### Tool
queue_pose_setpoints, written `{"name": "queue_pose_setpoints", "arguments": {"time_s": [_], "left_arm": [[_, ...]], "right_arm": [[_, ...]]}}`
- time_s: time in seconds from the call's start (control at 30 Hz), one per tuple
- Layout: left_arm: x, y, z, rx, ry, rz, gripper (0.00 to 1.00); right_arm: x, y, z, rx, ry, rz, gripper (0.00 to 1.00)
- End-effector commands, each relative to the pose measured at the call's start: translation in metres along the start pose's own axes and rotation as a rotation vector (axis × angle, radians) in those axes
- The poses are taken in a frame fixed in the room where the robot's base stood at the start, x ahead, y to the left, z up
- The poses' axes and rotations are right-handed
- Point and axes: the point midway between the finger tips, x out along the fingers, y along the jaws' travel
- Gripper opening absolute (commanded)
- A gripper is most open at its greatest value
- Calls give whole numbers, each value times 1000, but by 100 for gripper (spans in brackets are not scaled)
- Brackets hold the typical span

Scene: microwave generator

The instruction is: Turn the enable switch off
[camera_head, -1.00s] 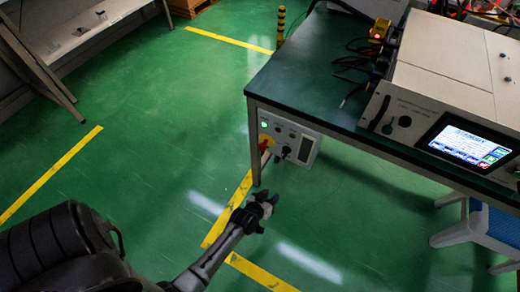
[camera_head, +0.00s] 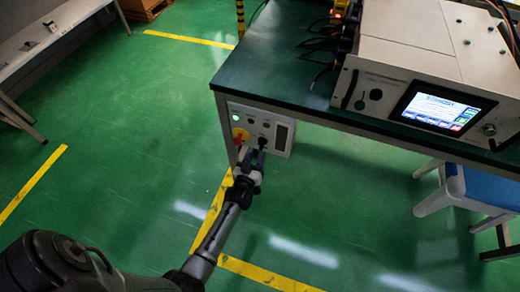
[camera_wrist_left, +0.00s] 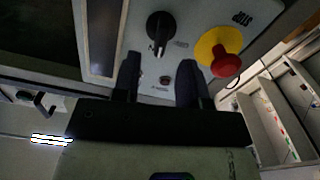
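The control panel (camera_head: 273,119) hangs under the front left of the workbench. Its black rotary knob (camera_head: 263,143), which looks like the enable switch, sits low on the panel, partly behind my gripper. In the left wrist view the knob (camera_wrist_left: 160,27) has a pointer bar roughly upright in the picture; its label is too small to read. My left gripper (camera_head: 252,157) is just in front of the panel. In the left wrist view its fingers (camera_wrist_left: 158,68) are apart and empty, with the knob beyond the gap, apparently not touched. My right gripper is not in view.
A red emergency button on a yellow base (camera_wrist_left: 222,52) is right of the knob in the wrist view. A dark display (camera_wrist_left: 101,35) is on the other side. The generator (camera_head: 400,75) stands on the workbench (camera_head: 270,60). A blue-seated stool (camera_head: 490,185) is at right.

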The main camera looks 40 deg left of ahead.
Motion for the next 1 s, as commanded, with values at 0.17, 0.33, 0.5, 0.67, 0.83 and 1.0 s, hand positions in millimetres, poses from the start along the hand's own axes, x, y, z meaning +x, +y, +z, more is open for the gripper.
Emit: {"name": "queue_pose_setpoints", "arguments": {"time_s": [0.17, 0.33, 0.5, 0.67, 0.83, 1.0], "left_arm": [[29, 0, 2, -1, 2, -1, 39], [45, 0, 2, 1, 0, -1, 39], [53, 0, 0, 1, 1, 0, 39], [55, 0, 0, 1, 0, -1, 39], [55, 0, 0, 1, 0, -1, 39], [55, 0, 0, 1, 0, -1, 24]], "right_arm": [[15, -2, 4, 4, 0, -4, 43], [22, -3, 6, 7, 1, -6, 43], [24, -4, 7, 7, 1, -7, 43], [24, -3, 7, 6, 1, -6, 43], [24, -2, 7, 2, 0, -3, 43], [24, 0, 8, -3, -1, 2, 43]]}}
